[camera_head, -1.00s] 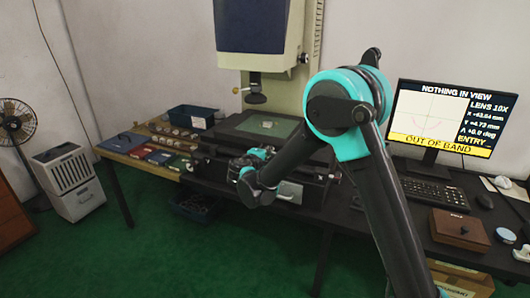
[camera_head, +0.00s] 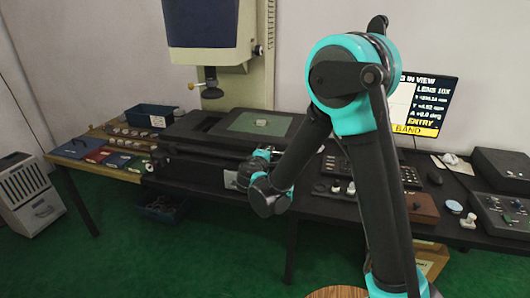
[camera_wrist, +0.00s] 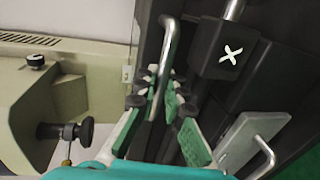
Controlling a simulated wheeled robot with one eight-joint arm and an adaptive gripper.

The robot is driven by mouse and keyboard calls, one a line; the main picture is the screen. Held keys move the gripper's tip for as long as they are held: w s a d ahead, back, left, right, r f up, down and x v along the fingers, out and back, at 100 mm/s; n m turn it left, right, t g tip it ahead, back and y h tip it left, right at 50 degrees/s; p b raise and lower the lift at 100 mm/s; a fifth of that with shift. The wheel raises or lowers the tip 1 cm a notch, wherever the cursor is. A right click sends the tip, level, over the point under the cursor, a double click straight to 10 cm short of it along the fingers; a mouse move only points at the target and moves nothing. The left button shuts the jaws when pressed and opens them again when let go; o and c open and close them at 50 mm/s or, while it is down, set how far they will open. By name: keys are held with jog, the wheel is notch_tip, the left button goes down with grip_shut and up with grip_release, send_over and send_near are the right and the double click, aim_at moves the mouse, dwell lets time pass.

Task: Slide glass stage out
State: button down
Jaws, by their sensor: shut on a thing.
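The glass stage (camera_head: 282,128) is a dark-framed green plate that sits well to the right of the machine's lens (camera_head: 212,89) in the head view. A small pale piece (camera_head: 262,122) lies on it. My gripper (camera_head: 262,155) is at the stage's front side. In the wrist view my gripper (camera_wrist: 164,92) is shut on a metal bar handle (camera_wrist: 168,50), with its green-padded fingers on either side. A black block with a white X (camera_wrist: 229,54) is right of the handle. My arm hides part of the stage's right side in the head view.
A second handle on a grey plate (camera_wrist: 250,142) is at lower right in the wrist view. A blue bin (camera_head: 153,114) and coloured trays (camera_head: 97,155) stand left. A monitor (camera_head: 432,102), wooden box (camera_head: 421,208) and control box (camera_head: 505,205) stand right.

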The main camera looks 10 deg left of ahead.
jog(key=shift+d, duration=0.2)
jog(key=c, duration=1.6)
grip_release()
jog(key=shift+s, duration=0.1)
jog(key=v, duration=1.2)
jog(key=shift+a, duration=0.1)
